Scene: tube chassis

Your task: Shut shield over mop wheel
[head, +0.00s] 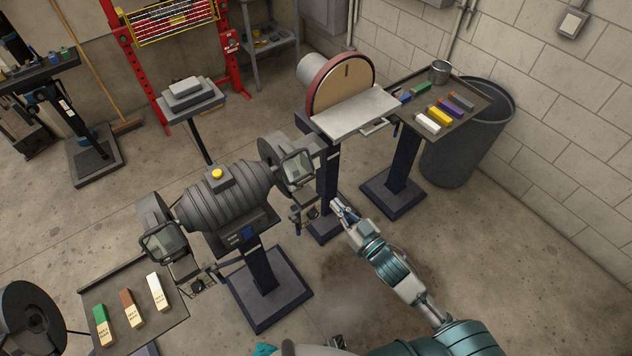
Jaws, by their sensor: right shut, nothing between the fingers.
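A grey double-ended machine (225,195) with a ribbed motor body and a yellow button stands on a dark pedestal. Its right end has a guard with a framed clear shield (297,166). Its left end has a similar framed shield (164,242). The wheels behind them are mostly hidden, and I cannot tell which is the mop wheel or how far each shield is closed. My right gripper (341,208) is shut and empty, below and to the right of the right shield, apart from it. My left gripper does not show.
A disc sander (341,84) with a flat table (357,112) stands behind and right. A tray (471,107) of coloured bars and a dark bin (462,153) are beyond it. A tray (170,318) with labelled bars is at front left. The floor at right is clear.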

